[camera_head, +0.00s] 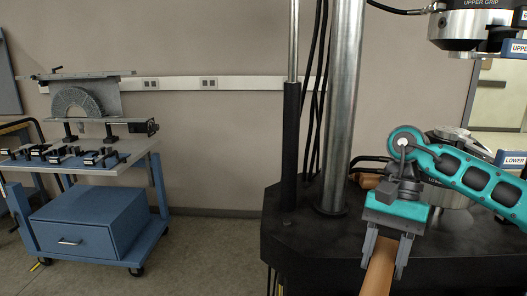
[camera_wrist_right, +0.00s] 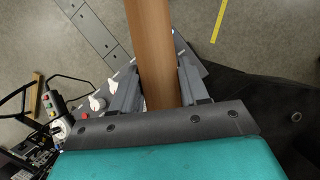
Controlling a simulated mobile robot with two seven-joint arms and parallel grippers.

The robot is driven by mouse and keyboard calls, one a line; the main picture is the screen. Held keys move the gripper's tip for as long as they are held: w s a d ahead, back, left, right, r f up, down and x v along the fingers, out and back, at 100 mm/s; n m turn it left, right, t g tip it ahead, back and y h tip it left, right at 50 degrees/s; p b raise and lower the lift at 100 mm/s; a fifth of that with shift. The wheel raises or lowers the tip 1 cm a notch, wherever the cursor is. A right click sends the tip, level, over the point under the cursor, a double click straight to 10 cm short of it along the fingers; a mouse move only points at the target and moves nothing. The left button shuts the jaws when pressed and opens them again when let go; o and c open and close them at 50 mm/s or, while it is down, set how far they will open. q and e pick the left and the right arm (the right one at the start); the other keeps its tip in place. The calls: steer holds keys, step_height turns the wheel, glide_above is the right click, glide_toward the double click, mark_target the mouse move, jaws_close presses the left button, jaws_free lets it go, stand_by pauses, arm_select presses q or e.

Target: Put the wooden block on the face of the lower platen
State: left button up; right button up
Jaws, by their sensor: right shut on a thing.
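The wooden block (camera_head: 379,272) is long and brown, and its lower end runs out of the bottom of the head view. My right gripper (camera_head: 384,262) is shut on it, with a finger on each side. In the right wrist view the block (camera_wrist_right: 151,50) sits between the fingers (camera_wrist_right: 157,85) and extends away from the palm. The lower grip's metal parts (camera_head: 452,134), near the "LOWER" label, show behind my teal right arm. My arm hides much of this area, and I cannot make out the lower platen's face clearly. My left gripper is not in view.
The testing machine's black base (camera_head: 310,230) and steel column (camera_head: 343,110) stand beside the gripper. The upper grip (camera_head: 470,25) hangs above right. A brown piece (camera_head: 367,180) shows behind the gripper. A blue cart (camera_head: 90,225) stands left; floor between is clear.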

steer(key=s+a+f+n+h, duration=0.1)
steer(key=s+f+n+h, duration=0.1)
steer(key=s+f+n, duration=0.2)
step_height(320, 180, down, 3)
steer(key=shift+r+n+g, duration=0.15)
steer(key=shift+n+g, duration=0.15)
steer(key=shift+n, duration=0.9)
steer(key=shift+r, duration=0.1)
